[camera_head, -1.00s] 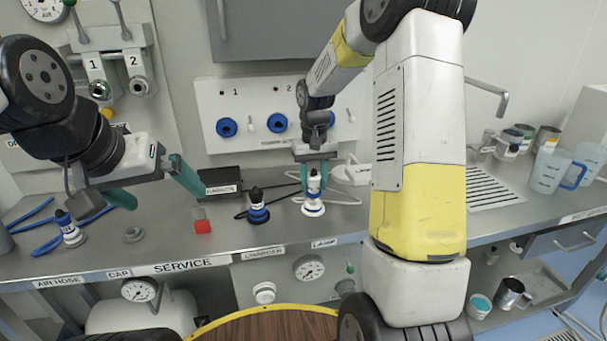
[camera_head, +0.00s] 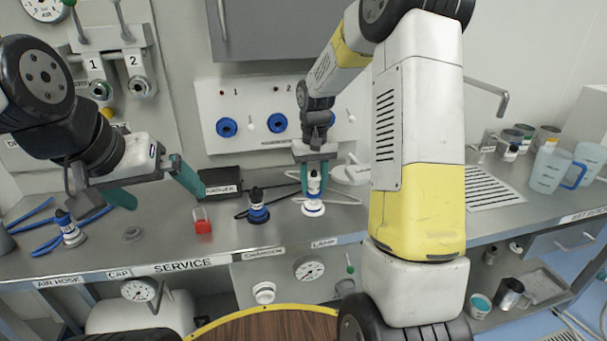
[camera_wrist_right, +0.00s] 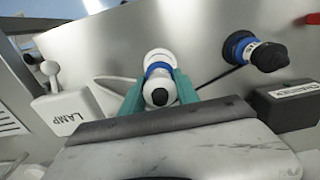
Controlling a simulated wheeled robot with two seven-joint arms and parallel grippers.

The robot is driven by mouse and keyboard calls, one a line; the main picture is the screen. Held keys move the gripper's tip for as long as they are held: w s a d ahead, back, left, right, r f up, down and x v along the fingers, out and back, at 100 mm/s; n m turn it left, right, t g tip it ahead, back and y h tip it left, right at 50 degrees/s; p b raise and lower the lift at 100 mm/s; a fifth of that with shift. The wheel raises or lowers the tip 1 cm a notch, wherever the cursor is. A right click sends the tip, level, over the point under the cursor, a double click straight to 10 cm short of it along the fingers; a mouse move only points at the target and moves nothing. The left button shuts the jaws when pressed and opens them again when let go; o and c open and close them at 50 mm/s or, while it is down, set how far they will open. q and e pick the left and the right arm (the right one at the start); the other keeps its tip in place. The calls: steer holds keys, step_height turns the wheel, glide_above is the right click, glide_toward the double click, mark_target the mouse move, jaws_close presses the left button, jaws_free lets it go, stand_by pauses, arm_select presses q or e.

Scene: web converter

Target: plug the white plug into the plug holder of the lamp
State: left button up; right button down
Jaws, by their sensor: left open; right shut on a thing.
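The white plug (camera_head: 313,208) stands upright on the counter, with a blue band and a dark tip. My right gripper (camera_head: 314,184) is above it, with its teal fingers shut on the plug's upper part. The right wrist view also shows the white plug (camera_wrist_right: 158,60) between the fingers (camera_wrist_right: 160,95). The wall panel (camera_head: 250,100) has blue round sockets, one (camera_head: 227,127) under 1 and one (camera_head: 277,122) under 2. I cannot tell which socket belongs to the lamp. A white box marked LAMP (camera_wrist_right: 72,110) lies beside the plug. My left gripper (camera_head: 155,190) is open and empty over the counter.
A dark blue plug (camera_head: 258,208) and a black charger box (camera_head: 220,180) stand left of the white plug. A red padlock (camera_head: 203,222) and another blue-and-white plug (camera_head: 70,230) are further left. Blue-handled jugs (camera_head: 547,170) stand far right. Cables lie behind the plugs.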

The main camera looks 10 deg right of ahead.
mark_target(314, 192)
steer(key=shift+f, duration=1.55)
stand_by(0.4)
steer(key=c, duration=0.8)
jaws_free()
steer(key=shift+r, duration=0.1)
step_height(314, 192, up, 8)
steer(key=shift+f, duration=0.15)
